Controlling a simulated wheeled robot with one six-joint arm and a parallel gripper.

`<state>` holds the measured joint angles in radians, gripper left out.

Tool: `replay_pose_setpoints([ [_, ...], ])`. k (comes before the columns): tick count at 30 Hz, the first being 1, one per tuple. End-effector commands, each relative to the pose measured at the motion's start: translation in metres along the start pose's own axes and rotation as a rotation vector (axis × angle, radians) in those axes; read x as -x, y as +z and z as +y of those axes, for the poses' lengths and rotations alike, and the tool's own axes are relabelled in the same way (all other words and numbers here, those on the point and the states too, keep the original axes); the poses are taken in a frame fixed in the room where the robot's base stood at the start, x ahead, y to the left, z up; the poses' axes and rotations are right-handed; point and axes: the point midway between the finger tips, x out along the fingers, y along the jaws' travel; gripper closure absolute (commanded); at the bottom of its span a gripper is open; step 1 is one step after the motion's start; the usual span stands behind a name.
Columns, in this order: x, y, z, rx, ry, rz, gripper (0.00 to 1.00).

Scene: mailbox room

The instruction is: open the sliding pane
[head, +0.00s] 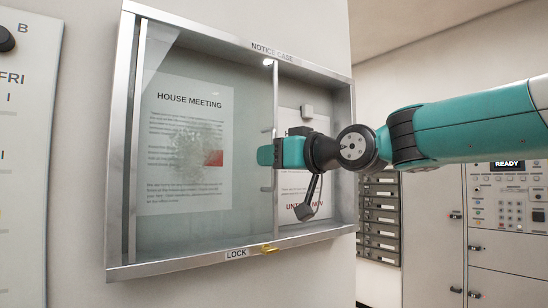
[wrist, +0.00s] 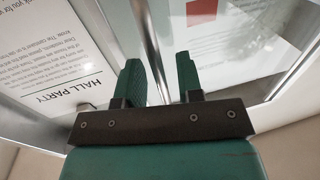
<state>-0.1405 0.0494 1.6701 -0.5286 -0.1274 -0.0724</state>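The sliding pane (head: 240,190) is a glass sheet over the left part of the wall-mounted notice case (head: 190,260). A thin upright metal edge strip runs down its right side, with a slim bar handle (head: 267,188) beside it, partly hidden by my gripper. My gripper (head: 264,155) is in front of this edge, at about the handle's height. In the wrist view my gripper (wrist: 159,66) has its two green fingers apart, with the metal strip (wrist: 151,45) showing between them. I cannot tell whether they touch it.
A "House Meeting" notice (head: 190,110) hangs behind the glass, with a pale smudged or cracked patch over it. Another notice (head: 292,190) is at right. Grey mailboxes (head: 381,225) and a panel reading "READY" (head: 508,195) stand further right. A board (head: 25,150) is at far left.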

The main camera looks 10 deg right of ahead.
Motion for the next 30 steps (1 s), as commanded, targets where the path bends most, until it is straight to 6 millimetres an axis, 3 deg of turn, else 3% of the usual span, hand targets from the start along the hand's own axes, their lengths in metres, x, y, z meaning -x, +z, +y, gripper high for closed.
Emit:
replay_pose_setpoints([
  [5,0.001,0.0,0.0,0.0,0.0,0.001,0.66],
  [10,0.018,0.001,0.001,0.001,0.004,0.002,0.66],
  [24,0.132,0.002,0.003,0.002,0.01,0.002,0.66],
  [30,0.161,0.001,0.002,0.001,0.005,0.001,0.66],
])
